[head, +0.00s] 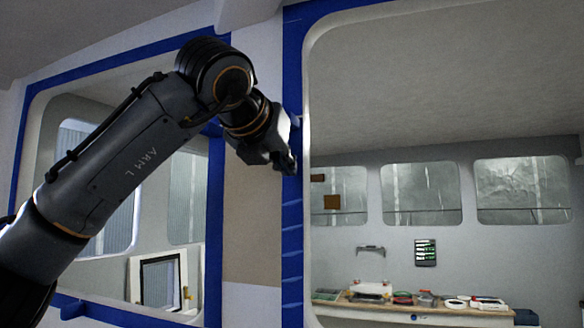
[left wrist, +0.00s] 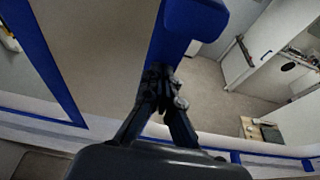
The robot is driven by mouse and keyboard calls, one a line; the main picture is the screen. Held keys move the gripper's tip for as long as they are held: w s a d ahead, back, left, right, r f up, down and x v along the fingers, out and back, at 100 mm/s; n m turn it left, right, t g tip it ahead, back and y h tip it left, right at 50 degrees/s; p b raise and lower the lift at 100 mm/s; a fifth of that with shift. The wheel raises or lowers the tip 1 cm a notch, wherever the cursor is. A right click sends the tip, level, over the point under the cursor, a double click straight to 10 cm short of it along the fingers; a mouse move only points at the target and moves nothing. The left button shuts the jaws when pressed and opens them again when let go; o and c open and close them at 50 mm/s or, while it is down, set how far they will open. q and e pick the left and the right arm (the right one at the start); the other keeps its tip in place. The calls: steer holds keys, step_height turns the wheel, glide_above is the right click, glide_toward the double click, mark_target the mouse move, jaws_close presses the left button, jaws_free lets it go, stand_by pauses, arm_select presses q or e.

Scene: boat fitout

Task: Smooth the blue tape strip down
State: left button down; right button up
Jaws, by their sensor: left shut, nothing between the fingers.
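The blue tape strip (head: 292,235) runs vertically along the left edge of the right-hand window opening. Below my gripper it shows several slanted wrinkles or ridges. My left gripper (head: 290,165) is at this strip, about halfway up the picture, with its fingers shut and empty. In the left wrist view the closed fingertips (left wrist: 161,82) are by the lower end of the visible blue band. A thick blue piece (left wrist: 195,18) stands out near them; I cannot tell whether it is loose tape. Contact between fingertips and tape is unclear. My right gripper is out of view.
More blue tape (head: 215,240) frames the left-hand window, with a tan panel (head: 252,220) between the windows. Through the right opening, a workbench (head: 400,308) holds several tools and tape rolls. A white-framed panel (head: 160,280) shows through the left opening.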

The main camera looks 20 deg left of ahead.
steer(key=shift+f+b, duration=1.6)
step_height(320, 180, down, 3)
steer(key=b, duration=0.3)
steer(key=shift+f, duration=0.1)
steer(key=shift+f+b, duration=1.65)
steer(key=shift+b, duration=0.05)
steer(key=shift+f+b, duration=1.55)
steer(key=shift+b, duration=0.05)
